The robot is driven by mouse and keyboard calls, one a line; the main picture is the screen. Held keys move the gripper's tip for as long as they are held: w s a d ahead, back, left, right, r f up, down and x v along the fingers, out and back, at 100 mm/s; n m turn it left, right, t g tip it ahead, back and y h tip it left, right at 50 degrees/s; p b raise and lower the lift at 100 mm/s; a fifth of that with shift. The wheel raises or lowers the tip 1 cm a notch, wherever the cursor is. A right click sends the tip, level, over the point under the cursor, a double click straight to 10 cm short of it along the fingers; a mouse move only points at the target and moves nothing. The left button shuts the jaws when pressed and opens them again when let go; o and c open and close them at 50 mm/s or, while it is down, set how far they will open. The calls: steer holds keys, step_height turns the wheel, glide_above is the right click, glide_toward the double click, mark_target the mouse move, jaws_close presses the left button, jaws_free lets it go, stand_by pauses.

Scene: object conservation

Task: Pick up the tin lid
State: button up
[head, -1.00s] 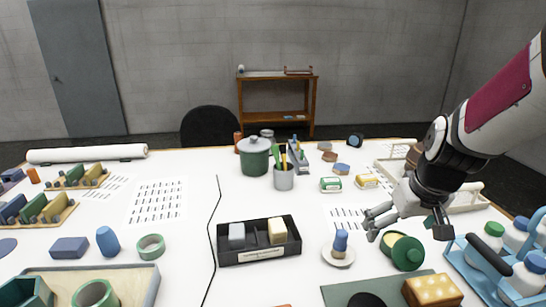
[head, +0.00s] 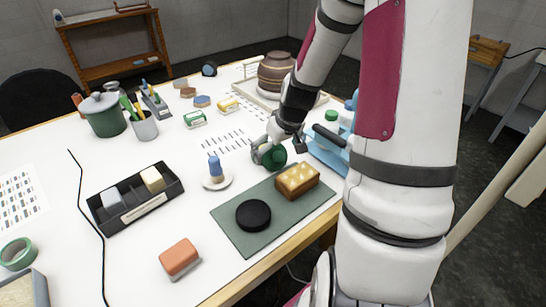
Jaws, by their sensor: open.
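A round dark green piece (head: 274,157), which looks like the tin lid, is on the white table just behind the green mat. My gripper (head: 262,151) is open and right at it, with a finger beside its left edge. I cannot tell whether the fingers touch it. The gripper and wrist hide part of it, and the tin's pale yellow inside does not show now.
The green mat (head: 232,222) holds a black disc (head: 253,215) and a spotted yellow-brown block (head: 297,181). A blue carrier (head: 325,156) stands close on the right. A blue peg (head: 214,168) stands on a white saucer (head: 217,184) to the left.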

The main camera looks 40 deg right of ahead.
mark_target(274, 158)
steer(key=shift+d+x, duration=0.2)
steer(key=shift+x, duration=1.25)
steer(key=shift+d+x, duration=0.15)
steer(key=shift+x, duration=1.35)
steer(key=shift+s, duration=0.2)
steer(key=c, duration=1.3)
